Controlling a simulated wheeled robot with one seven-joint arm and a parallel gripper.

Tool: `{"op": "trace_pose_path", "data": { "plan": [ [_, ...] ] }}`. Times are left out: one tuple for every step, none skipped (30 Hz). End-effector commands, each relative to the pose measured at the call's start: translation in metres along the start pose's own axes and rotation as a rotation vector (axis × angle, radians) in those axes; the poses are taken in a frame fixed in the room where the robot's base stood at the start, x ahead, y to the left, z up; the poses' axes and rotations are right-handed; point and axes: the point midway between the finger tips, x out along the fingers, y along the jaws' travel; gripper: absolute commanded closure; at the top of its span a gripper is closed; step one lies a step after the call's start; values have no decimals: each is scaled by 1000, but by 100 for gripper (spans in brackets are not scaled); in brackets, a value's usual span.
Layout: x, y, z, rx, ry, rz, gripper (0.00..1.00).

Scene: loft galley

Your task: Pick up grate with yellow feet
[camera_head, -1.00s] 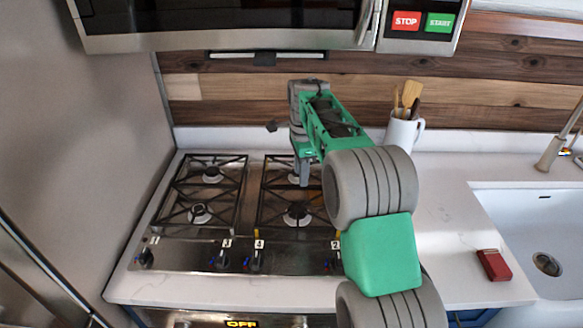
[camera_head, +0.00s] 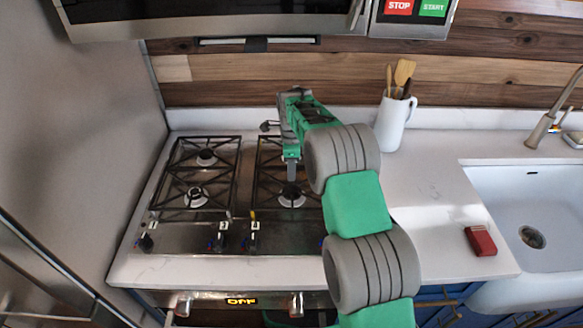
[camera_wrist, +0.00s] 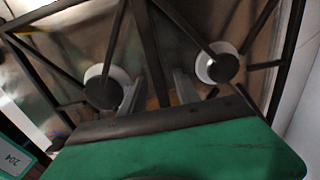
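The grate with yellow feet (camera_head: 262,172) is the right black grate on the stove. A yellow foot (camera_head: 253,216) shows at its front left corner, and my arm hides its right part. My gripper (camera_head: 291,176) is low over the middle of this grate. In the wrist view, the two grey fingers of my gripper (camera_wrist: 157,90) stand apart, with a dark bar of the grate (camera_wrist: 148,45) running between them. I cannot tell whether the fingers touch the bar. Burners show below the bars.
A second black grate (camera_head: 200,180) lies on the left of the stove. Knobs (camera_head: 146,243) line the front. A white utensil jug (camera_head: 392,124) stands at the right back, a red box (camera_head: 481,241) lies by the sink (camera_head: 510,190). The counter between them is clear.

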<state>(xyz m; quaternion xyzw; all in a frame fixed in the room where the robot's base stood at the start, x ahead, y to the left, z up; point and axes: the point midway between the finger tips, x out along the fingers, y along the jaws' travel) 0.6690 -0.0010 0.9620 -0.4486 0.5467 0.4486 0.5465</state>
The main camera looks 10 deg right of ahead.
Motion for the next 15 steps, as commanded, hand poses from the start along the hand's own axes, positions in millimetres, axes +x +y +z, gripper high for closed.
{"op": "trace_pose_path", "data": {
  "plan": [
    [0, 0, 0, 1, 0, 0, 67],
    [0, 0, 0, 1, 0, 0, 70],
    [0, 0, 0, 1, 0, 0, 73],
    [0, 0, 0, 1, 0, 0, 76],
    [0, 0, 0, 1, 0, 0, 78],
    [0, 0, 0, 0, 0, 0, 81],
    [0, 0, 0, 0, 0, 0, 84],
    [0, 0, 0, 0, 0, 0, 86],
    [0, 0, 0, 0, 0, -1, 89],
    [0, 0, 0, 0, 0, -1, 92],
    [0, 0, 0, 0, 0, 0, 94],
    [0, 0, 0, 0, 0, -1, 98],
    [0, 0, 0, 0, 0, -1, 100],
    [0, 0, 0, 0, 0, -1, 100],
    [0, 0, 0, 0, 0, -1, 100]
  ]
}}
